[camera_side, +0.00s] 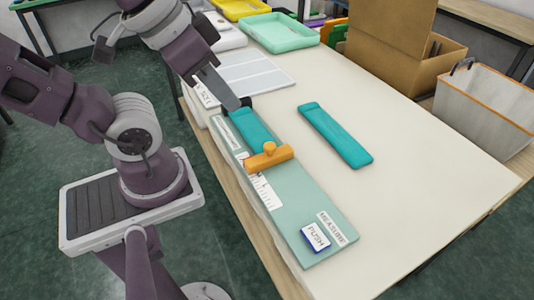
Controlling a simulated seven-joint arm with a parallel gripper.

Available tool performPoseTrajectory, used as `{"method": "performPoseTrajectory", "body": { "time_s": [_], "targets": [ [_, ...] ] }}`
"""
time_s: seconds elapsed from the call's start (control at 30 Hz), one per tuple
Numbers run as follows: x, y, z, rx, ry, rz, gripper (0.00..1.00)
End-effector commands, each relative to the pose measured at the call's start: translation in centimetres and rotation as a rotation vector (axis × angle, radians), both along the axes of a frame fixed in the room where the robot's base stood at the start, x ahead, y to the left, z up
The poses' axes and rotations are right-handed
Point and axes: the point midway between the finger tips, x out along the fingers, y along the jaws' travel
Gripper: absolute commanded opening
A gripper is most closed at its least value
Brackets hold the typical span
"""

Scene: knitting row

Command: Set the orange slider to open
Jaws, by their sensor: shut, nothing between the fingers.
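The orange slider (269,157) sits across the long pale green measuring board (292,208), at the near end of a teal piece (249,127) that lies on the board. A small knob stands up on the slider. My gripper (243,106) is shut and empty, low over the far end of the board, beyond the slider and near the teal piece's far end. I cannot tell whether it touches the teal piece. No label for an open position is readable.
A second teal piece (335,134) lies on the white table (420,185) to the right. A blue-edged PUSH button (315,236) and a MEASURE label are at the board's near end. Trays (282,33), a cardboard box (400,50) and a grey bin (484,108) stand farther back.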

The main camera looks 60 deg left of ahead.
Motion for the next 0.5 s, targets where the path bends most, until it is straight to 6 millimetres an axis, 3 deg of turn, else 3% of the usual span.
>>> {"method": "performPoseTrajectory", "body": {
  "time_s": [0.3,0.4,0.5],
  "targets": [
    [0.0,0.0,0.0,0.0,0.0,0.0,0.0],
    [0.4,0.2,-0.1,0.015,0.012,-0.008,0.18],
    [2.7,1.3,-1.2,0.102,0.094,-0.074,0.37]
  ]
}}
